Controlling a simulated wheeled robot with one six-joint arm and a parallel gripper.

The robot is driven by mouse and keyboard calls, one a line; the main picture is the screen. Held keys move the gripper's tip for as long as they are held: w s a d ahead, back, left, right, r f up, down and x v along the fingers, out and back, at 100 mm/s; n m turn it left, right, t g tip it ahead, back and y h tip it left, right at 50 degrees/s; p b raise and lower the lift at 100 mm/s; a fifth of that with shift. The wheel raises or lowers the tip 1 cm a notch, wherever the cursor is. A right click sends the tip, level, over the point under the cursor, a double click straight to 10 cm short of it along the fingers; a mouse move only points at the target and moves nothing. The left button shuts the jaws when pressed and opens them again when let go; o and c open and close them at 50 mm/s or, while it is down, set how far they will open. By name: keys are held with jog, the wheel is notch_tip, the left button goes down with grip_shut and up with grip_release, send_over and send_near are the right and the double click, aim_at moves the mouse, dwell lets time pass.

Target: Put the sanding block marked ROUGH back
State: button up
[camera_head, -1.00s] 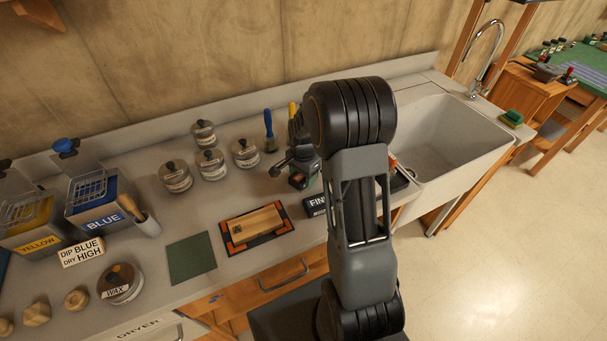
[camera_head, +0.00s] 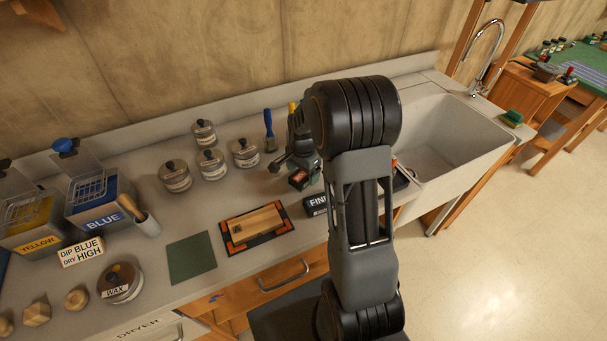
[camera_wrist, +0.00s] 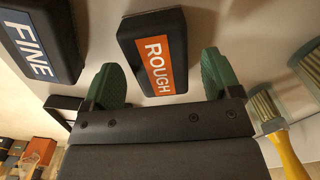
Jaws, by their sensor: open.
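The ROUGH sanding block is a dark block with an orange label (camera_wrist: 160,65), seen in the wrist view on the pale counter. My gripper (camera_wrist: 160,78) is open, with one green finger on each side of the block in the picture. I see no finger touching it; how far the fingertips are above it I cannot tell. In the head view my gripper (camera_head: 303,170) is over the counter, left of my arm. The FINE block (camera_wrist: 38,48) with a blue label lies to the left, also in the head view (camera_head: 316,206).
A wooden block lies on an orange-and-black mat (camera_head: 229,238). A green sheet (camera_head: 191,258) is left of it. Several lidded jars (camera_head: 211,166) and a blue-handled brush (camera_head: 269,130) stand behind. The sink (camera_head: 455,140) is at right.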

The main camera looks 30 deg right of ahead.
aim_at(303, 174)
notch_tip(303, 174, up, 10)
jog(key=s+a+r+n+t, duration=0.2)
jog(key=s+a+n, duration=0.2)
jog(key=s+n, duration=0.2)
jog(key=s+a+r+n+t, duration=0.2)
jog(key=s+a+n, duration=0.3)
jog(key=s, duration=0.5)
jog(key=r+n, duration=0.1)
jog(key=n, duration=0.1)
jog(key=shift+s+a+r+n, duration=0.15)
jog(key=shift+s+r+n, duration=0.15)
jog(key=shift+s, duration=0.1)
